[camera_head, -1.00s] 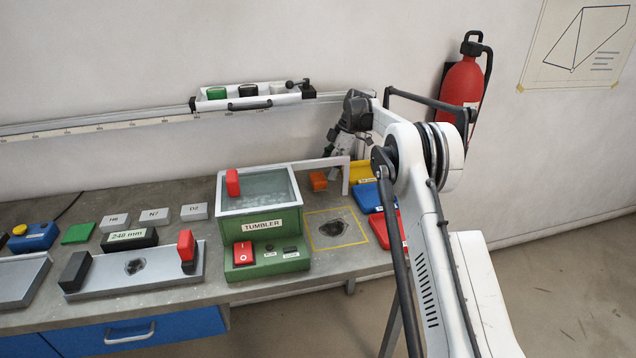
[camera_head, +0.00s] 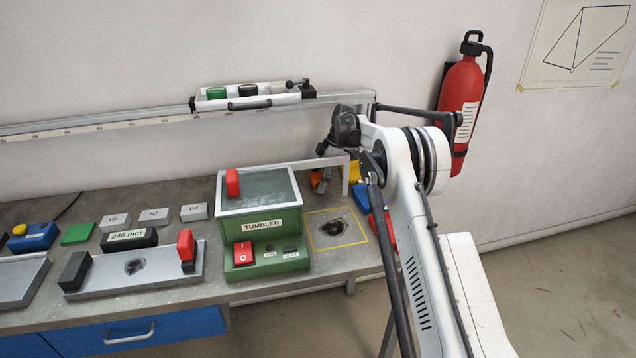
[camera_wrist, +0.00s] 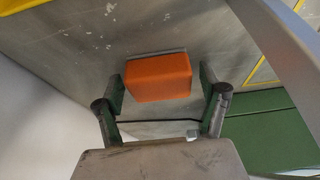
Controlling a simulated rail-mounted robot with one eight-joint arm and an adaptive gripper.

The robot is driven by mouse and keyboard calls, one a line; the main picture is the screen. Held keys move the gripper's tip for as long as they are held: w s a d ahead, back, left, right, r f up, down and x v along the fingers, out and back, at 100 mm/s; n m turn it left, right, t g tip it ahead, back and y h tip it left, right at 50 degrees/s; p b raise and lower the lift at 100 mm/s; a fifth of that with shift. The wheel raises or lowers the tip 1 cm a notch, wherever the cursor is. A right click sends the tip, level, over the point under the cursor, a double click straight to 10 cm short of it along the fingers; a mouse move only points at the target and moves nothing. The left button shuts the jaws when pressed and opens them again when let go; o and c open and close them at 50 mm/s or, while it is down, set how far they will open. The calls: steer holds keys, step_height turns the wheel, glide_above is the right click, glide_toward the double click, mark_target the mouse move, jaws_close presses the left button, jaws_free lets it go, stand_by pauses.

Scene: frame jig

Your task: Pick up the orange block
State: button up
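The orange block (camera_wrist: 158,78) lies on the grey bench top in the wrist view. It sits between the two spread fingers of my gripper (camera_wrist: 163,92), with a gap visible on each side. My gripper is open. In the head view my gripper (camera_head: 322,180) is low behind the white arch, to the right of the green tumbler box. The orange block (camera_head: 316,179) is partly hidden by the gripper there.
The green tumbler box (camera_head: 262,224) stands just left of the block. The white arch (camera_head: 345,177) is close in front. Yellow, blue (camera_head: 362,197) and red trays lie to the right, partly behind my arm. The wall is close behind.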

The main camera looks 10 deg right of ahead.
mark_target(319, 176)
steer(key=c, duration=1.1)
steer(key=shift+r, duration=0.15)
steer(key=shift+r, duration=0.3)
steer(key=r, duration=0.6)
steer(key=shift+d+r, duration=0.2)
steer(key=d, duration=1.7)
steer(key=shift+w+d+f, duration=0.15)
steer(key=shift+w+d, duration=0.15)
steer(key=o, duration=0.4)
steer(key=shift+c, duration=1.1)
